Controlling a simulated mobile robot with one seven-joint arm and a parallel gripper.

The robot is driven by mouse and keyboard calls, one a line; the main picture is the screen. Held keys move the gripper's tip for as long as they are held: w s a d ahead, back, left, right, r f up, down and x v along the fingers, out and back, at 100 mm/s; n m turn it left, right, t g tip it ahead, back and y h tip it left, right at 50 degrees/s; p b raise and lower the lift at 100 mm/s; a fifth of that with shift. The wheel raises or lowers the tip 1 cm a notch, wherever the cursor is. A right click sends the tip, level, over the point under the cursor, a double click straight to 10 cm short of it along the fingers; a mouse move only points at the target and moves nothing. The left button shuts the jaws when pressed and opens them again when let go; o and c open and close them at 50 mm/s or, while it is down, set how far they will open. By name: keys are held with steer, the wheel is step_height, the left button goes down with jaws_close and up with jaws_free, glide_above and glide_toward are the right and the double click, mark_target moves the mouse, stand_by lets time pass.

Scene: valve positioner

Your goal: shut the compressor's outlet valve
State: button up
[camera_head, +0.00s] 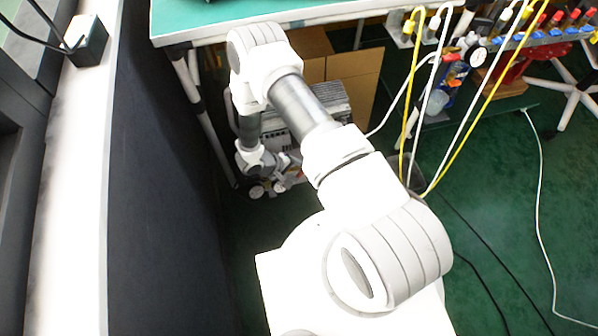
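My arm reaches down under the green-topped table, and my gripper (285,168) is at its far end. The gripper is small and partly hidden by my own arm links, so I cannot tell whether its fingers are open or shut. A grey ribbed unit that looks like the compressor (335,99) stands on the floor under the table. My arm covers much of it. Small round gauges (257,191) show low on its front, just below my gripper. The outlet valve itself cannot be made out, nor whether my gripper touches anything.
The table (215,18) edge runs above my arm. Cardboard boxes (355,70) stand behind the compressor. A dark panel (160,180) closes off the left side. Yellow and white hoses (410,90) hang on the right. Green floor (500,220) is open at right, crossed by cables.

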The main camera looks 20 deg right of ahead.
steer(key=shift+h, duration=0.3)
steer(key=o, duration=1.4)
steer(key=shift+c, duration=0.2)
steer(key=p+v, duration=0.5)
steer(key=v, duration=1.2)
steer(key=shift+a+r, duration=0.15)
steer(key=shift+r, duration=0.05)
steer(key=shift+s, duration=0.1)
steer(key=shift+c, duration=0.3)
